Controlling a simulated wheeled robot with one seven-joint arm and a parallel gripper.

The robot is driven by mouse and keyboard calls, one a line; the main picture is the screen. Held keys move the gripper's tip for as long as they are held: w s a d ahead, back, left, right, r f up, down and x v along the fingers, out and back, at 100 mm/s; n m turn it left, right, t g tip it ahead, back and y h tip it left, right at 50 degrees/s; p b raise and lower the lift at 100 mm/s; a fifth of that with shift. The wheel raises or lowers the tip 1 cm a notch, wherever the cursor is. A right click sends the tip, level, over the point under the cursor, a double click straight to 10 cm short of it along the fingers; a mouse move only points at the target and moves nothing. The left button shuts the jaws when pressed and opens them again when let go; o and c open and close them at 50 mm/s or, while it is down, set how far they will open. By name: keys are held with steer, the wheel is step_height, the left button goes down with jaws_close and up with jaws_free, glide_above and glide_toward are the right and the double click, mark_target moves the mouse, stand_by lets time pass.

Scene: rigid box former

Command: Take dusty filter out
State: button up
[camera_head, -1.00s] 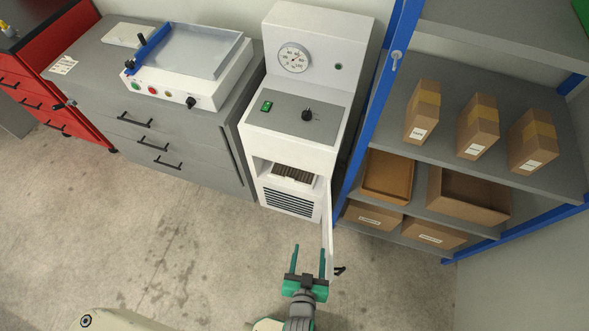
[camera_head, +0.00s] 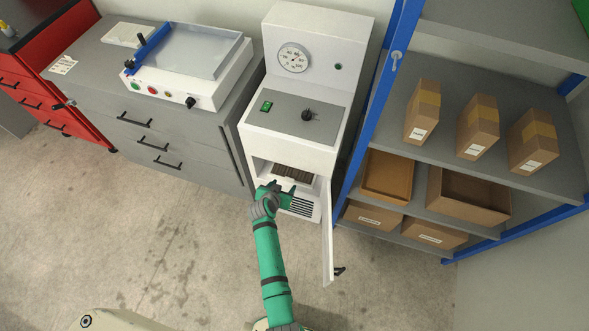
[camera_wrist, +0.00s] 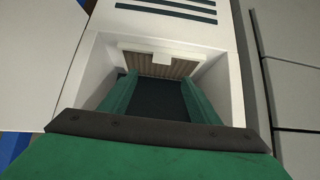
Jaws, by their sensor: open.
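The dusty filter (camera_head: 293,174) is a brown pleated panel in a pale frame, lying inside the open lower compartment of the white machine (camera_head: 298,127). In the wrist view, the filter (camera_wrist: 160,65) shows at the back of the compartment, with a small pale tab (camera_wrist: 161,58) at the middle of its edge. My gripper (camera_head: 284,190) is open at the compartment mouth. In the wrist view its two green fingers (camera_wrist: 158,92) point toward the filter, one on each side of the tab, with nothing between them. Contact with the filter cannot be told.
The machine's narrow door (camera_head: 328,235) stands open to the right of the compartment. A blue-posted shelf with cardboard boxes (camera_head: 478,125) stands further right. A grey drawer cabinet (camera_head: 150,140) is on the left. The floor (camera_head: 160,220) in front is clear.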

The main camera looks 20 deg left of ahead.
steer(key=shift+x, duration=5.4)
steer(key=shift+a, duration=0.2)
steer(key=c, duration=1.2)
